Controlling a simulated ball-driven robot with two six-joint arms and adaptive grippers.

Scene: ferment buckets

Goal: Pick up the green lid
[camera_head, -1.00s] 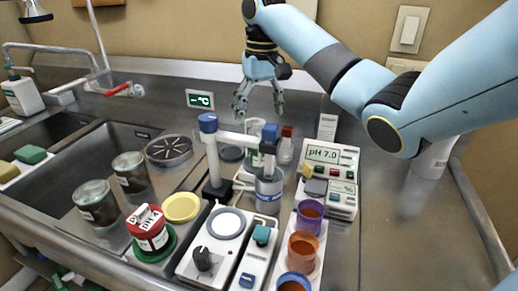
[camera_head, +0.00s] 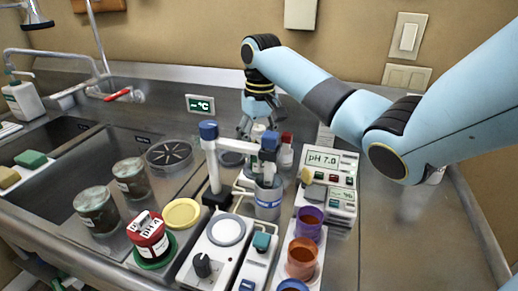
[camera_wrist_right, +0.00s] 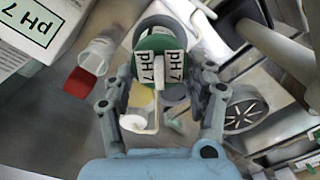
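The green lid (camera_wrist_right: 160,60) shows in the right wrist view as a round green top with white "pH 7" labels and a pale raised grip across it. It seems to sit on a jar, mostly hidden below it. My right gripper (camera_wrist_right: 167,75) is open, with one finger on each side of the lid and visible gaps between them. In the head view my right gripper (camera_head: 257,124) hangs above the back of the bench, behind the blue-and-white stand, and mostly hides this jar. My left gripper is in neither view.
A bottle with a red cap (camera_head: 286,140) stands close to the right of the gripper. The blue-topped stand (camera_head: 212,165) and a beaker (camera_head: 268,200) are in front. A pH meter (camera_head: 330,165) is to the right.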

